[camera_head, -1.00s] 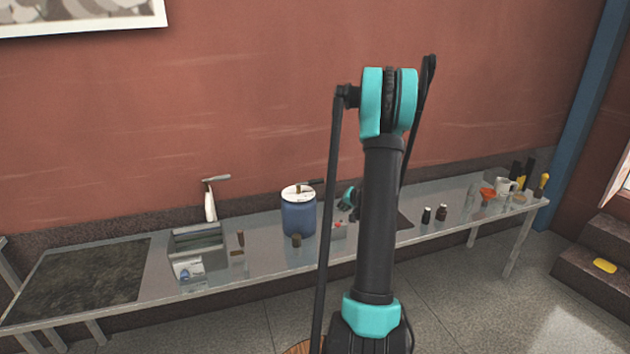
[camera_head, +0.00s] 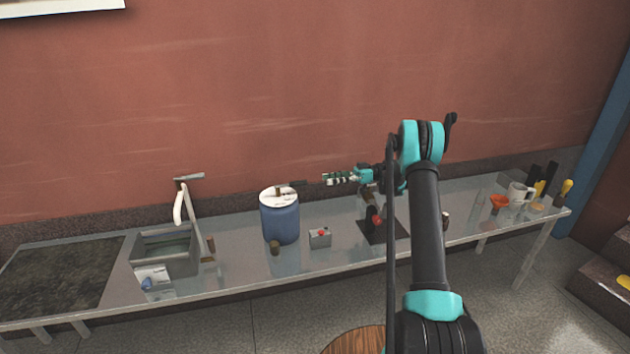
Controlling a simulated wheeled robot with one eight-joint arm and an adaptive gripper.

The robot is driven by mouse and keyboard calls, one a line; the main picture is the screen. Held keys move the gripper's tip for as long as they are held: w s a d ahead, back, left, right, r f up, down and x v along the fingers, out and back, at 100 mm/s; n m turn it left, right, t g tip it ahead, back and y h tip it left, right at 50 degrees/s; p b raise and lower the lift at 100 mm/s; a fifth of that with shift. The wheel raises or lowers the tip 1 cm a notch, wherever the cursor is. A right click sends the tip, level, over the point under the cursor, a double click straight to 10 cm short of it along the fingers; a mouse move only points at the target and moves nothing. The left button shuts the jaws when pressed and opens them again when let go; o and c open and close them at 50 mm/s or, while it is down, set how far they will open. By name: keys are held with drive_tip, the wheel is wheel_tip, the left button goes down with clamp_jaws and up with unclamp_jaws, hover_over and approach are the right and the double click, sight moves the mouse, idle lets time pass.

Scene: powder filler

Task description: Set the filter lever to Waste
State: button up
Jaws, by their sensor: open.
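My gripper (camera_head: 328,180) is open and points left, in the air above the counter, to the right of a blue barrel (camera_head: 280,220). No object shows between its fingers. The barrel has a white lid (camera_head: 279,196) with a dark handle-like bar (camera_head: 298,183) near its top right, close to the gripper's tips. I cannot tell whether they touch. I cannot tell for sure whether this bar is the filter lever, and no Waste label is readable. My arm hides part of the counter on the right.
A long grey table (camera_head: 232,273) runs along the wall.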

sight(299, 184)
drive_tip(key=shift+n, duration=0.3)
drive_tip(key=x, duration=1.7)
drive_tip(key=shift+s+r, duration=0.15)
drive_tip(key=shift+r, duration=0.1)
clamp_jaws()
